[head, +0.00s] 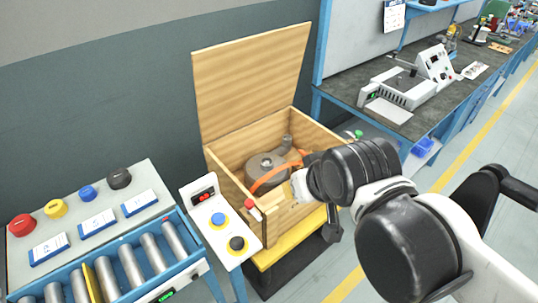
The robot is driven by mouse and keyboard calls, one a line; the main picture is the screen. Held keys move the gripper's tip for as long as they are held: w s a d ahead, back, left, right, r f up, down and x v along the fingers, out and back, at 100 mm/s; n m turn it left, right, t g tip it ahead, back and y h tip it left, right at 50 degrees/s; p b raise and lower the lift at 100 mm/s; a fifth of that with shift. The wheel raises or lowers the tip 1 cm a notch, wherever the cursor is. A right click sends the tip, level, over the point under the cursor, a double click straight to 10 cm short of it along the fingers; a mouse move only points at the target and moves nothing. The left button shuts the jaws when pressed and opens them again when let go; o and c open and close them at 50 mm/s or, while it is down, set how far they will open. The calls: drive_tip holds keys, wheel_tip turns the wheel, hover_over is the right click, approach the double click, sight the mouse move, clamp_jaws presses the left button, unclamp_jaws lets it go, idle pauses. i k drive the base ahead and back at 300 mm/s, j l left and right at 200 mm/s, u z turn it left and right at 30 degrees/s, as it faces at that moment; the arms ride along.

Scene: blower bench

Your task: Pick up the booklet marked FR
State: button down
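I cannot make out a booklet marked FR. Three white cards with blue edges lie on the sloped grey panel at the left: a near one (48,248), a middle one (98,222) and a far one (139,203). Their print is too small to read. Some printed papers (474,70) lie on the dark bench at the upper right, also unreadable. My arm reaches in from the right to the front right wall of the open wooden box. My gripper is mostly hidden behind my black wrist, so its fingers and anything in them cannot be made out.
The wooden box (228,186) has its lid raised and holds a round grey blower (266,168) with an orange strap or hose. A roller conveyor (130,266) and a small button stand (217,222) are to its left. The dark workbench (345,84) carries instruments.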

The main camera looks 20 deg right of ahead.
sight(39, 254)
drive_tip(key=u, duration=1.7)
